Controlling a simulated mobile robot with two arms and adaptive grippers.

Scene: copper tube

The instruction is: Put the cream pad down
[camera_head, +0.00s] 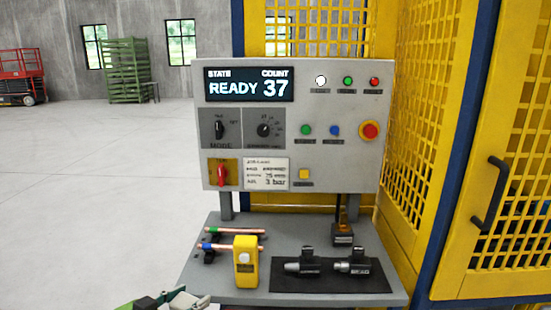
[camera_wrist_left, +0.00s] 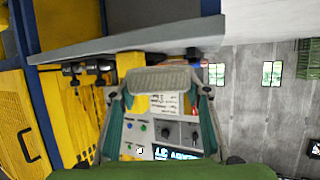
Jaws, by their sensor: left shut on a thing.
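My left gripper (camera_head: 183,298) enters the bottom left of the head view, at the front-left edge of the grey shelf (camera_head: 210,277); only part of it shows there. In the left wrist view, which is turned upside down, its two green-and-grey fingers (camera_wrist_left: 161,92) are shut on the cream pad (camera_wrist_left: 160,78). The pad looks greyish and ribbed and spans between the fingertips, close to the shelf's front edge (camera_wrist_left: 130,42). I cannot make the pad out clearly in the head view. My right gripper is not in view.
Two copper tubes (camera_head: 244,248) lie on holders at the shelf's left. A yellow device (camera_head: 246,272) stands before them. A dark mat (camera_head: 340,287) with two black tools is at the right. A grey control panel (camera_head: 290,112) reading READY 37 rises behind, with yellow mesh fencing (camera_head: 415,90).

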